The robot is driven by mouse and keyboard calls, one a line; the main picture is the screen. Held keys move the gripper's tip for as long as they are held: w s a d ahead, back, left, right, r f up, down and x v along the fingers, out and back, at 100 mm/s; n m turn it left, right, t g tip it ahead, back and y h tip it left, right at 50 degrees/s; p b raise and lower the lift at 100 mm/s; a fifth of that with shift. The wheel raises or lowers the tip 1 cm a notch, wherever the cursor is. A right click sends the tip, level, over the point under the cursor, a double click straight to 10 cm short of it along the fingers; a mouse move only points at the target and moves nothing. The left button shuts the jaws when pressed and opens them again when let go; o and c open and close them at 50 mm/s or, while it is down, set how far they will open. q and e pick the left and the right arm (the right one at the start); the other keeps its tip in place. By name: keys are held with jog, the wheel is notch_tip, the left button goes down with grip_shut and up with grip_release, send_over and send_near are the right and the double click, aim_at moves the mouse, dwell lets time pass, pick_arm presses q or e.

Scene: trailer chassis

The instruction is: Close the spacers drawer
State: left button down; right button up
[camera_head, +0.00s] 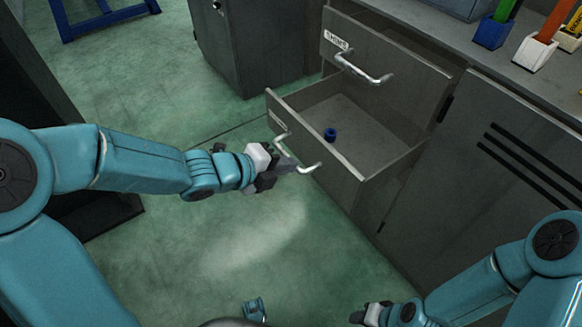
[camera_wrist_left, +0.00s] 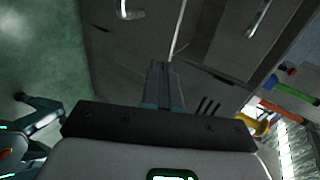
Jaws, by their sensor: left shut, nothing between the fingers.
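The lower grey drawer (camera_head: 320,161) stands pulled well out of the cabinet, with a small blue ring-like part (camera_head: 330,134) on its floor. Its label is too small to read. Its bar handle (camera_head: 308,167) is on the front face. My left gripper (camera_head: 290,163) is shut and empty, right at the handle; I cannot tell whether it touches. In the left wrist view the shut fingers (camera_wrist_left: 162,85) point at grey cabinet surfaces. My right gripper (camera_head: 358,317) is low at the bottom edge, far from the drawer, its jaws unclear.
An upper drawer (camera_head: 386,62) labelled "SHIMS" is also partly out above, with its own handle (camera_head: 362,72). A cabinet door (camera_head: 480,170) is at the right. Coloured holders (camera_head: 492,32) stand on the countertop.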

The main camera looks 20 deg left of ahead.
aim_at(331, 155)
pick_arm(q)
jog(key=x, duration=0.3)
jog(key=b+x, duration=0.1)
jog(key=x, duration=0.2)
jog(key=r+b+x, duration=0.1)
jog(key=x, duration=0.2)
jog(key=shift+w+d, duration=0.45)
jog(key=shift+w, duration=0.05)
jog(key=shift+w+d, duration=0.3)
jog(key=shift+w, duration=0.15)
pick_arm(e)
jog(key=shift+w+d+f, duration=0.1)
jog(key=shift+w+f, duration=0.1)
jog(key=shift+f, duration=0.55)
jog(key=shift+w+f, duration=0.15)
jog(key=shift+f, duration=0.55)
